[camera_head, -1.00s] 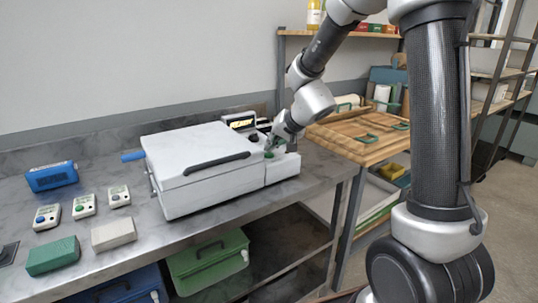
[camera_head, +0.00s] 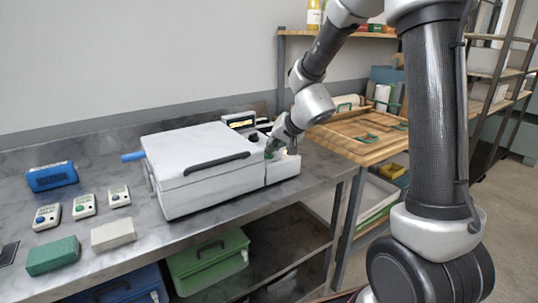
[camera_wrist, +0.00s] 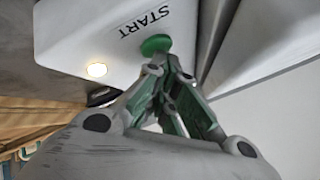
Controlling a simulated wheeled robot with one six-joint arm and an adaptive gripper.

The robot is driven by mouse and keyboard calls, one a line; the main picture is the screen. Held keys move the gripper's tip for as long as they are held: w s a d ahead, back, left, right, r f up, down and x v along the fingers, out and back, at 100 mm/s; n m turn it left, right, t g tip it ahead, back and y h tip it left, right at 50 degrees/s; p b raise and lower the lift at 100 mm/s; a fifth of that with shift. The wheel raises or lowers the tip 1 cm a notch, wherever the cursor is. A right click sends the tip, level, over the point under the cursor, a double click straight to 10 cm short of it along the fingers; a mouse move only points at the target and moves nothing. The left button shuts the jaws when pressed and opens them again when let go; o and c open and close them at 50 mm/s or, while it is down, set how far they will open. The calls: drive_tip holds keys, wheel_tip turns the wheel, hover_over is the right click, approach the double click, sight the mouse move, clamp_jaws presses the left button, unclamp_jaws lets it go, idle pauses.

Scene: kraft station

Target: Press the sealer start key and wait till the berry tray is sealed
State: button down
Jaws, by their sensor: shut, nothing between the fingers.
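The white sealer (camera_head: 205,165) stands on the grey bench with its lid down. A black handle (camera_head: 217,163) runs along the lid. The berry tray is not visible. The round green start key (camera_wrist: 156,44) sits beside the word START in the wrist view. My gripper (camera_wrist: 160,68) is shut and empty, with its fingertips right at the key; I cannot tell whether they touch it. In the head view my gripper (camera_head: 270,152) is over the right-hand control block. A lamp (camera_wrist: 96,70) near the key glows warm white. The small display (camera_head: 240,122) behind the sealer is lit.
Several small button boxes (camera_head: 84,206), a blue box (camera_head: 51,176), a green block (camera_head: 53,255) and a pale block (camera_head: 113,235) lie left of the sealer. A wooden-topped stand (camera_head: 360,137) is at right. A green crate (camera_head: 208,262) sits below the bench.

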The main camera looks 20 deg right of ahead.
drive_tip(key=shift+r, duration=0.85)
drive_tip(key=shift+r, duration=2.55)
